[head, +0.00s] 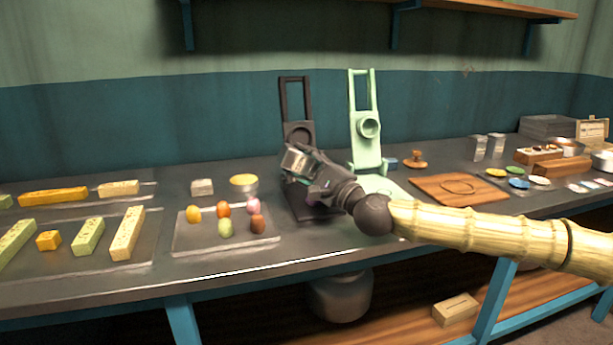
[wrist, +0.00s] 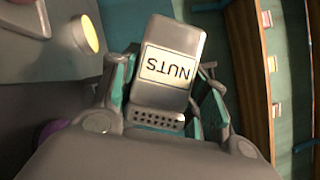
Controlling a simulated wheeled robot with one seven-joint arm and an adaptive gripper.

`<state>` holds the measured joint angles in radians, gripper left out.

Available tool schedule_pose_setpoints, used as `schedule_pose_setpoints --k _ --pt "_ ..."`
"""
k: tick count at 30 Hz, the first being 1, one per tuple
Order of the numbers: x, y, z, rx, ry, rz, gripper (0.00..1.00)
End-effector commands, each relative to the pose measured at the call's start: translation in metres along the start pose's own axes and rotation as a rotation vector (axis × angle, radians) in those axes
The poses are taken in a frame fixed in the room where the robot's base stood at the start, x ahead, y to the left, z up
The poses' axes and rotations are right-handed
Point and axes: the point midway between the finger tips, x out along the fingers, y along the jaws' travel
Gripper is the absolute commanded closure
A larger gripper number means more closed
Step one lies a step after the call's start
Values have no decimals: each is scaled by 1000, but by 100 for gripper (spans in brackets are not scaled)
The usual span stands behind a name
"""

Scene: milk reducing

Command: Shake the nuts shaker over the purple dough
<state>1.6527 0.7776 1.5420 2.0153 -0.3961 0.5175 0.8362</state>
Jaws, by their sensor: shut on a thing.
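My gripper (head: 308,170) is shut on the grey nuts shaker (head: 297,160), above the base of the black press. In the wrist view the nuts shaker (wrist: 172,45) sits between the two fingers. Its white NUTS label reads upside down, and its perforated end is toward the palm. A patch of purple, apparently the purple dough (wrist: 50,130), shows at the lower left of the wrist view, mostly hidden by my gripper. In the head view my gripper covers most of that spot. I cannot tell whether any nuts are falling.
The black press (head: 294,88) stands behind my gripper, with a green press (head: 361,120) to its right. A yellow-topped round dish (head: 243,181) and a tray (head: 190,245) of coloured dough balls are on the left. A wooden board (head: 430,190) lies on the right.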

Motion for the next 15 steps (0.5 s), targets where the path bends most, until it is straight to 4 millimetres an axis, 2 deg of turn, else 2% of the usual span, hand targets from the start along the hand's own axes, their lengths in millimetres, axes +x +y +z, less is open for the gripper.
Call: schedule_pose_setpoints --k 4,7,15 --pt "5 -20 9 -3 -2 -3 83" --pt "7 -27 13 -2 -1 -2 83" --pt "2 -9 4 -1 0 -1 83"
